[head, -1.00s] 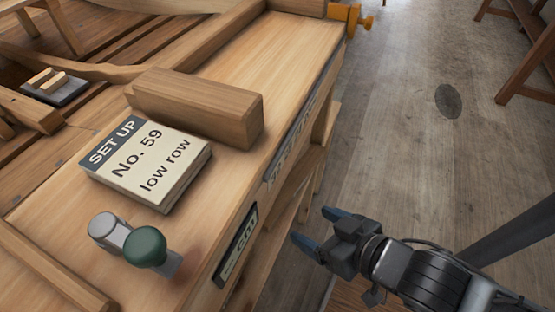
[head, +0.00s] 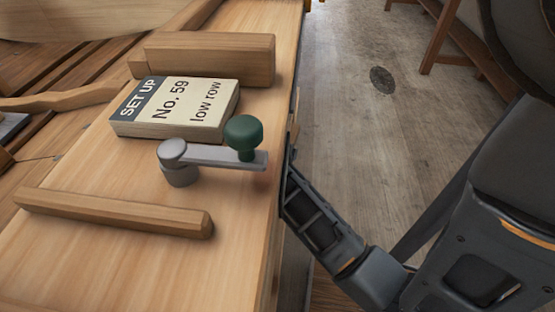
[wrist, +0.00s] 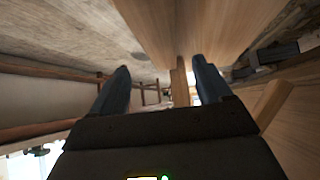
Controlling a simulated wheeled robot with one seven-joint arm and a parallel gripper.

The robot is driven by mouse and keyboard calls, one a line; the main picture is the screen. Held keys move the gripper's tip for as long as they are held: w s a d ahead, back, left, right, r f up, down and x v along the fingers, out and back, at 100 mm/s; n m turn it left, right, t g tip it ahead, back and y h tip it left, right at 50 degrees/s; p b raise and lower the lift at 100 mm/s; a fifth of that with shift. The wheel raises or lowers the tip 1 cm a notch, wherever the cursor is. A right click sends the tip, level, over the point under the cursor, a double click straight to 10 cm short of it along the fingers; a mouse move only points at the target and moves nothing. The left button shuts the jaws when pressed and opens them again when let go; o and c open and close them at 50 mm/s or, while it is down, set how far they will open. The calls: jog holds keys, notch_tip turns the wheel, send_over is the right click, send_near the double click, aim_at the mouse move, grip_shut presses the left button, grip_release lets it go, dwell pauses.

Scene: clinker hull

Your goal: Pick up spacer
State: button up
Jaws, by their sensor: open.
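No part is marked as the spacer, and I cannot tell which piece it is. A thick rectangular wooden block (head: 210,60) lies on the bench behind the set-up card. A slimmer wooden bar (head: 115,212) lies nearer, at the left. Wooden surfaces show beyond the fingers, and nothing is clearly held.
A thick card (head: 175,108) reading "SET UP No. 59 low row" lies on the wooden bench (head: 130,270). Beside it is a grey crank with a green knob (head: 244,131), close to the right edge. Open floor (head: 345,130) lies right of the bench, with a wooden trestle (head: 450,40) farther off.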

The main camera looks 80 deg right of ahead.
jog(key=b+x, duration=0.1)
jog(key=x, duration=0.7)
jog(key=shift+w+d, duration=0.1)
jog(key=shift+d, duration=0.05)
jog(key=shift+c, duration=0.2)
jog(key=shift+r, duration=0.1)
jog(key=c, duration=1.3)
jog(key=shift+o, duration=0.2)
jog(key=shift+r, duration=0.1)
notch_tip(320, 180, up, 2)
jog(key=shift+r+p, duration=0.1)
jog(key=shift+p, duration=1.05)
jog(key=shift+a+r+p, duration=0.2)
jog(key=shift+r+p, duration=0.65)
jog(key=w+a+p, duration=0.1)
jog(key=a, duration=1.3)
jog(key=w+a+p, duration=0.1)
jog(key=w+a, duration=0.1)
jog(key=a, duration=1.2)
jog(key=w+a+p, duration=0.1)
jog(key=a, duration=1.3)
jog(key=shift+w+f, duration=0.1)
jog(key=shift+w, duration=0.25)
jog(key=shift+a+f+p, duration=0.2)
jog(key=shift+a+p, duration=0.5)
jog(key=shift+a, duration=0.55)
